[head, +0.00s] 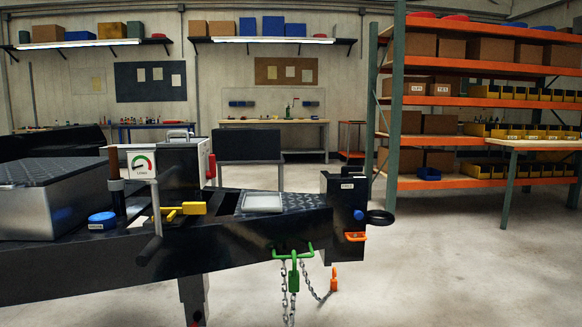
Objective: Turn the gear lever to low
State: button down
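A black trailer frame (290,228) reaches from the left edge to the middle of the head view. Several handles stand on its left part. A yellow lever-like handle (192,208) lies roughly level on it. A dark crank-like handle (149,248) hangs in front of the frame, below a pale upright bar. A small red handle (211,165) stands at the side of a white box. I cannot tell for sure which of these is the gear lever, and no low mark is readable. My gripper is not in view.
A gauge panel (142,165), a blue cap (102,220) and a metal box (45,205) sit on the frame's left. Green hooks (294,254) and chains hang below its right end. Orange shelving (480,183) stands at back right. The floor (440,265) at right is clear.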

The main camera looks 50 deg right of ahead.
aim_at(210, 173)
jog(key=z, duration=0.9)
